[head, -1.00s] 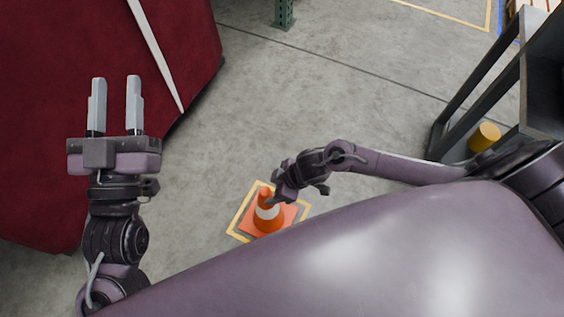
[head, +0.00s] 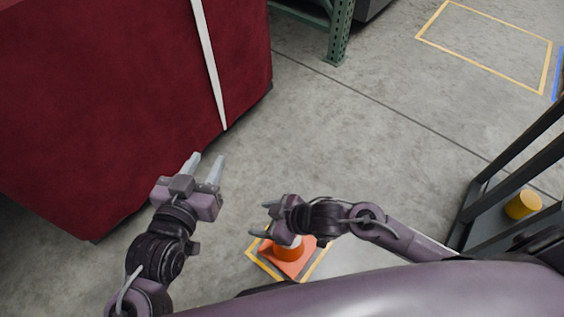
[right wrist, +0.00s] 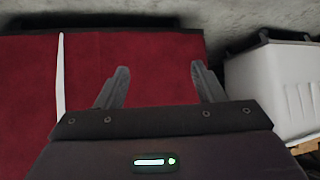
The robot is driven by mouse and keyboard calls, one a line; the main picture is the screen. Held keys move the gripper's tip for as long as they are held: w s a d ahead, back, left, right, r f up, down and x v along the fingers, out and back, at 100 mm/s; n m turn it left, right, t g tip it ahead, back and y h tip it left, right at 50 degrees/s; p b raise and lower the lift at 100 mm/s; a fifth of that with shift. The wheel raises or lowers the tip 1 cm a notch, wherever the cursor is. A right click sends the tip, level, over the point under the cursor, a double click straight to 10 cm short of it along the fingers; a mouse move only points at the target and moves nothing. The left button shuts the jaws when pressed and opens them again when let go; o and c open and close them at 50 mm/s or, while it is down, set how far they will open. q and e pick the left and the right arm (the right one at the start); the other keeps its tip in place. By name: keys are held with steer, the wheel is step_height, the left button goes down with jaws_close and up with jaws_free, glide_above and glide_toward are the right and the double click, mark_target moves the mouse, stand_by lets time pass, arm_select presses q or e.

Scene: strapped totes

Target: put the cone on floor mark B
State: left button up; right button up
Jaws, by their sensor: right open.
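The orange cone (head: 287,254), with a white band, stands upright on its square base inside a yellow floor outline (head: 318,270) in the head view. My right gripper (head: 253,219) covers its top in the picture; I cannot tell whether they touch. The right gripper is open and shows empty between its fingers in the right wrist view (right wrist: 160,78). My left gripper (head: 206,160) is open and empty beside the red block. A second yellow floor outline (head: 486,46) at the upper right is empty. No letter is readable on either outline.
A large red block (head: 110,100) with a white strap (head: 209,62) fills the left. A green rack post (head: 340,35) stands at the top. A dark frame (head: 480,205) and a yellow cylinder (head: 523,204) are at right. Floor between is clear. A grey bin (right wrist: 270,85) shows in the wrist view.

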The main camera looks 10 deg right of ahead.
steer(key=w+a+r+m+t+y, duration=0.1)
steer(key=a+r+t, duration=0.1)
steer(key=r, duration=0.4)
steer(key=w+a+r+m+t, duration=0.1)
steer(key=a+r+m+t, duration=0.1)
steer(key=r, duration=0.5)
steer(key=w+d+r+m+t+h, duration=0.2)
steer(key=d+r+m+t, duration=0.1)
steer(key=d+r, duration=0.3)
steer(key=shift+w+d+r+t+h, duration=0.25)
steer(key=shift+w+r+t+h, duration=0.05)
steer(key=shift+r+t, duration=0.5)
steer(key=shift+f, duration=0.1)
